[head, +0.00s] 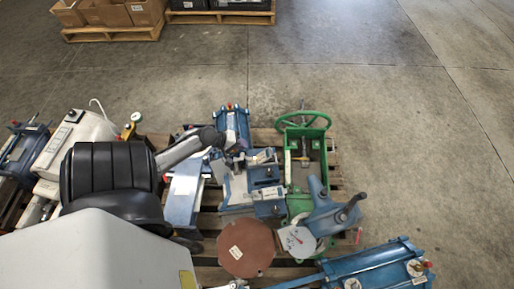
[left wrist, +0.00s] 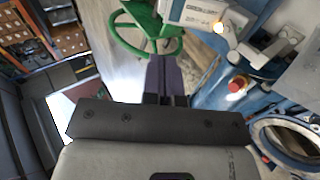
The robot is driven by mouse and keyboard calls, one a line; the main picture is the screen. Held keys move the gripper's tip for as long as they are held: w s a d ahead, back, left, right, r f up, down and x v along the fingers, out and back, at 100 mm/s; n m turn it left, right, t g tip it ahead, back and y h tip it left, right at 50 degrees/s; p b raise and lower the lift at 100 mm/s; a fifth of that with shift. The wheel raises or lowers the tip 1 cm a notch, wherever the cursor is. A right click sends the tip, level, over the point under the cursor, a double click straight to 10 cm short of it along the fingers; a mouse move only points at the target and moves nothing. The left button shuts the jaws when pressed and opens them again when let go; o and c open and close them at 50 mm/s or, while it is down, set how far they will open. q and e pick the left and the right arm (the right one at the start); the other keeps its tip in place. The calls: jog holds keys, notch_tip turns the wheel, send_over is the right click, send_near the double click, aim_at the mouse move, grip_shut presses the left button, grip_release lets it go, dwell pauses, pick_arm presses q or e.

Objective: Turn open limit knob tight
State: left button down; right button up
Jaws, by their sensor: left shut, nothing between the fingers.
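My left gripper (head: 238,158) reaches in from the left over blue machine parts on the pallet. In the left wrist view its fingers (left wrist: 166,99) are shut with nothing between them. A red knob (left wrist: 238,86) sits on a blue body to the right of the fingers, apart from them. I cannot tell whether it is the open limit knob. A green handwheel (head: 303,120) stands on a green valve right of the gripper; it also shows beyond the fingers in the left wrist view (left wrist: 116,31). My right gripper is not in view.
A blue cylinder (head: 233,122) with red fittings stands just behind the gripper. A brown disc (head: 246,248), a blue gear unit (head: 325,208) and another blue cylinder (head: 375,268) crowd the near side. White equipment (head: 78,140) stands at left. The concrete floor (head: 420,130) at right is clear.

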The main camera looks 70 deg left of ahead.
aim_at(271, 151)
pick_arm(q)
jog(key=b+x, duration=0.6)
jog(key=x, duration=0.6)
jog(key=shift+w+d+f, duration=0.1)
jog(key=shift+d+f, duration=0.05)
jog(key=shift+w+d+f, duration=0.1)
jog(key=shift+w+f, duration=0.2)
jog(key=shift+w, duration=0.2)
